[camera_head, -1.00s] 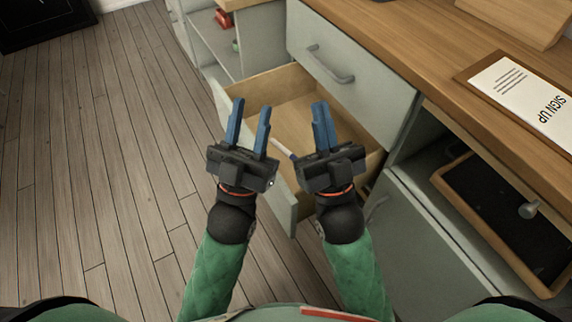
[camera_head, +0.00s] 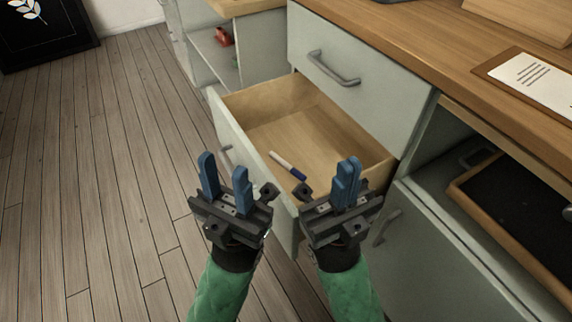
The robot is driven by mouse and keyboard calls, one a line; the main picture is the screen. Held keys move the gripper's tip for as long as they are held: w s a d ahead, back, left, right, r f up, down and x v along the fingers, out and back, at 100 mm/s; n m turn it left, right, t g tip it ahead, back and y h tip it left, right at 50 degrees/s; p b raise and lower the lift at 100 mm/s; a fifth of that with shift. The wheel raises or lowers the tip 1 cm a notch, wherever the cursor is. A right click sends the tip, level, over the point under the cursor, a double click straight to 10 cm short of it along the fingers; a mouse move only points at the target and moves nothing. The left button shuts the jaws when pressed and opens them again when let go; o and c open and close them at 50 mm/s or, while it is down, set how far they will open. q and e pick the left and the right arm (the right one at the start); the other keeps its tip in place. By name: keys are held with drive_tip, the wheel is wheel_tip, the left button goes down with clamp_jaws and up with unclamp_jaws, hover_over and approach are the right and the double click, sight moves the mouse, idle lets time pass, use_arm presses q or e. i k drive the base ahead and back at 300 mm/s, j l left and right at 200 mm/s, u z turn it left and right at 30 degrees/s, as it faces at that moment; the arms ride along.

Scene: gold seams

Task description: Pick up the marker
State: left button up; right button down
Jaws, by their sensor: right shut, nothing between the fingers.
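The marker (camera_head: 287,164), white with a dark blue end, lies on the floor of the open wooden drawer (camera_head: 320,133), near the drawer's front panel. My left gripper (camera_head: 224,175) is open and empty, its blue fingers apart, in front of the drawer's front panel and left of the marker. My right gripper (camera_head: 347,175) is shut with nothing in it, its blue fingers together, to the right of the marker over the near right part of the drawer. Neither gripper touches the marker.
A shut drawer (camera_head: 341,62) with a handle sits above the open one, under the wooden counter (camera_head: 400,30). A dark tray (camera_head: 520,210) sits in an open shelf at right. A red object (camera_head: 223,37) is on a shelf behind. Wooden floor (camera_head: 100,150) is clear at left.

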sight(294, 170)
drive_tip(key=k+l+z, duration=0.2)
drive_tip(key=k+z, duration=0.15)
drive_tip(key=k+l+z, duration=0.3)
drive_tip(key=k, duration=0.25)
